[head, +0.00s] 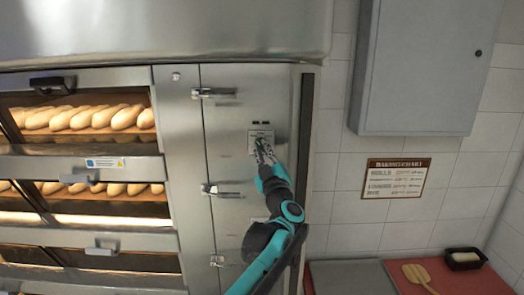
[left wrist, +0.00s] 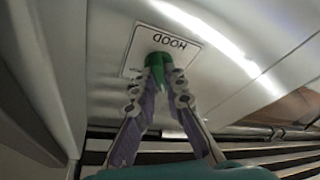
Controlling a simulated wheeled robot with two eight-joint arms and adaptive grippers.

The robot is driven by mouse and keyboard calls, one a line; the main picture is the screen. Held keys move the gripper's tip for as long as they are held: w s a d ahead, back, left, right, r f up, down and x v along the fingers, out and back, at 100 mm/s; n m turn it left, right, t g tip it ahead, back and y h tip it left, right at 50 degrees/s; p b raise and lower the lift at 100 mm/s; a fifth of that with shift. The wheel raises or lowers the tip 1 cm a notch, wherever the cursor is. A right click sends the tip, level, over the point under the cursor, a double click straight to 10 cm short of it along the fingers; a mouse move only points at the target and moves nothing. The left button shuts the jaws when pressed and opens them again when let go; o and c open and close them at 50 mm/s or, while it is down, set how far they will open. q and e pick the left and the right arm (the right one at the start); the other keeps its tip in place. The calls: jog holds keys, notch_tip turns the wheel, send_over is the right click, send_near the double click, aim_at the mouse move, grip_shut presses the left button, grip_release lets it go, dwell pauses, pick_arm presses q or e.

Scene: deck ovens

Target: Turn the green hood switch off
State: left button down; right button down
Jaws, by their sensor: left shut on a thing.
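The green hood switch (left wrist: 158,62) sits on a pale plate (left wrist: 190,28) marked HOOD, which shows upside down in the left wrist view. In the head view the plate (head: 253,134) is on the steel panel right of the oven decks, with the switch mostly hidden behind my gripper. My left gripper (left wrist: 160,75) is at the plate, its two fingertips closed together on the green switch. The gripper also shows in the head view (head: 262,148). My right gripper is not in view.
Handles (head: 214,93) stick out from the steel panel above and below the plate. Bread-filled oven decks (head: 75,162) are at left. A grey wall cabinet (head: 425,65) hangs at right, and a red counter (head: 470,281) with a wooden peel (head: 419,276) is at lower right.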

pick_arm(q)
jog(key=shift+r+n+g+y, duration=0.1)
jog(key=shift+n+g+y, duration=0.3)
jog(key=shift+n, duration=0.8)
jog(key=shift+y, duration=0.3)
jog(key=c, duration=1.6)
grip_release()
jog(key=shift+c, duration=0.2)
jog(key=shift+o, duration=0.3)
jog(key=shift+s, duration=0.1)
jog(key=shift+s+d, duration=0.1)
jog(key=shift+s, duration=0.1)
jog(key=v, duration=1.1)
jog(key=shift+s, duration=0.3)
